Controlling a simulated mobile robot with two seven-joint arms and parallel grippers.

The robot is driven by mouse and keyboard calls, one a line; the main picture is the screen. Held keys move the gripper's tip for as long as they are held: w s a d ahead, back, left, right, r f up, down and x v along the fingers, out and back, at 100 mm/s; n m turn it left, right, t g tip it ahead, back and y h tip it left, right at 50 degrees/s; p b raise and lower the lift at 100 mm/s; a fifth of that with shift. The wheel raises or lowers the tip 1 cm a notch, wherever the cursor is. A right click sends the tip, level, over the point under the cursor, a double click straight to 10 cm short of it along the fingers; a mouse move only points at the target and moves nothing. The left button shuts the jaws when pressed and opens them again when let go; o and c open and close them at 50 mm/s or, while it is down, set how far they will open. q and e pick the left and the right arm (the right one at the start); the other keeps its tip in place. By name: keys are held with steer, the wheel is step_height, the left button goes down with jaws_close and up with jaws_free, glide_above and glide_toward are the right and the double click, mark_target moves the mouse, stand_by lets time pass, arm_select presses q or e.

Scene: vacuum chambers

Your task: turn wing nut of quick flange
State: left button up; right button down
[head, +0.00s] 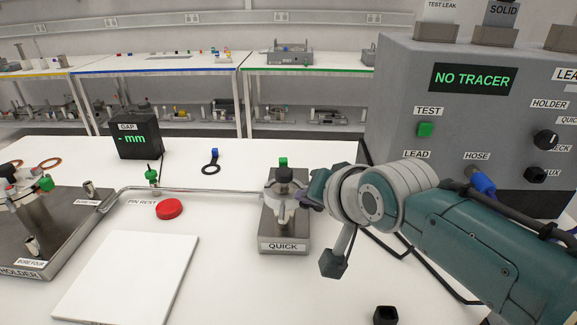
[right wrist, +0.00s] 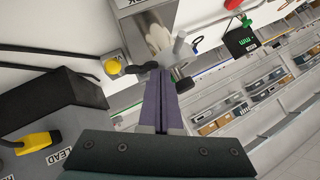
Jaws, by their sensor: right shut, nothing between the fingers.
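The quick flange (head: 284,203) stands upright on a metal base labelled QUICK, with a pale clamp around it and a dark part topped in green above. My right gripper (head: 311,190) is at the clamp's right side. In the right wrist view its fingers (right wrist: 162,78) are shut with nothing between them, close to the pale flange clamp (right wrist: 158,38). A dark, lobed piece (right wrist: 137,68), possibly the wing nut, lies just left of the fingertips; I cannot tell if they touch. In the head view my gripper hides that side. My left gripper is not in view.
A thin metal pipe (head: 190,191) runs left from the flange to the holder plate (head: 62,225). A red disc (head: 169,209) and a white board (head: 128,280) lie on the table. A grey control box (head: 480,115) stands right, reading NO TRACER. A gap display (head: 137,135) stands behind.

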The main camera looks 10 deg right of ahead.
steer(key=shift+r+p, duration=0.95)
steer(key=shift+p, duration=0.05)
